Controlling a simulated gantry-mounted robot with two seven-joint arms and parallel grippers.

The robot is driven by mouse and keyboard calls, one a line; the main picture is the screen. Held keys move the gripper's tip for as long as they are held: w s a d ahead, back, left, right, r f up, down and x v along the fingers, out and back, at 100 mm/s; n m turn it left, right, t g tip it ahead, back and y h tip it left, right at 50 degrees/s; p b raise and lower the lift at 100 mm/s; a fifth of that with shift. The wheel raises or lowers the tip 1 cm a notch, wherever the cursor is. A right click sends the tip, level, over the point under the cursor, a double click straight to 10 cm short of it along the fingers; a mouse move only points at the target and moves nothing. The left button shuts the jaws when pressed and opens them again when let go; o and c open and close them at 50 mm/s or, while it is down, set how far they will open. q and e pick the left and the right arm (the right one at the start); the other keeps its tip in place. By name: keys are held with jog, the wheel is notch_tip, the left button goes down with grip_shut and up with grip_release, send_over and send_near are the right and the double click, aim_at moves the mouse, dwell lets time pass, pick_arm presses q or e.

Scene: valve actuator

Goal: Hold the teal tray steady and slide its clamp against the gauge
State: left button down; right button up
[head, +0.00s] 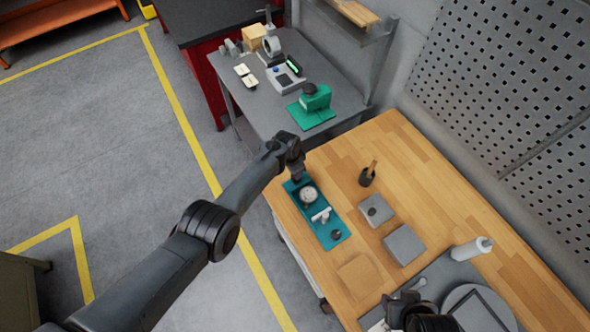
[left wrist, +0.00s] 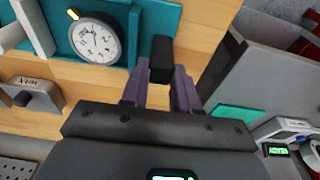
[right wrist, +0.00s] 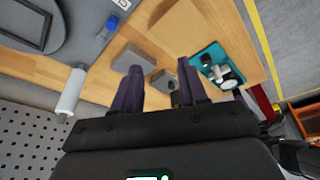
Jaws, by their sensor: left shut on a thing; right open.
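The teal tray (head: 328,228) lies on the wooden bench near its left edge. A round white-faced gauge (head: 308,194) sits in the tray and shows large in the left wrist view (left wrist: 96,42). The white clamp (head: 321,215) stands beside the gauge; a narrow strip of teal shows between them in the left wrist view. My left gripper (head: 297,178) is at the tray's far end, shut on a black handle (left wrist: 161,58) there. My right gripper (right wrist: 158,88) is open and empty, above the bench's near side, away from the tray (right wrist: 206,58).
A grey side table (head: 262,105) with a green fixture stands beyond the bench.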

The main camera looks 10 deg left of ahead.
jog(key=shift+o, duration=0.5)
jog(key=w+a+f, duration=0.1)
jog(key=a+f, duration=0.1)
jog(key=f, duration=0.1)
jog(key=w+a+f+n+g, duration=0.1)
jog(key=w+a+f, duration=0.1)
jog(key=a+f, duration=0.1)
jog(key=w+a+f+n+y, duration=0.1)
jog(key=a+f, duration=0.2)
jog(key=f, duration=0.2)
jog(key=shift+w+f+g, duration=0.15)
jog(key=shift+f+g, duration=0.1)
jog(key=shift+g, duration=0.05)
jog(key=w+a+n, duration=0.2)
jog(key=w+a, duration=0.5)
jog(key=w, duration=0.1)
jog(key=t+y, duration=0.1)
jog(key=t, duration=0.1)
send_near(326, 215)
jog(key=x, duration=0.9)
jog(key=shift+f, duration=0.1)
grip_shut()
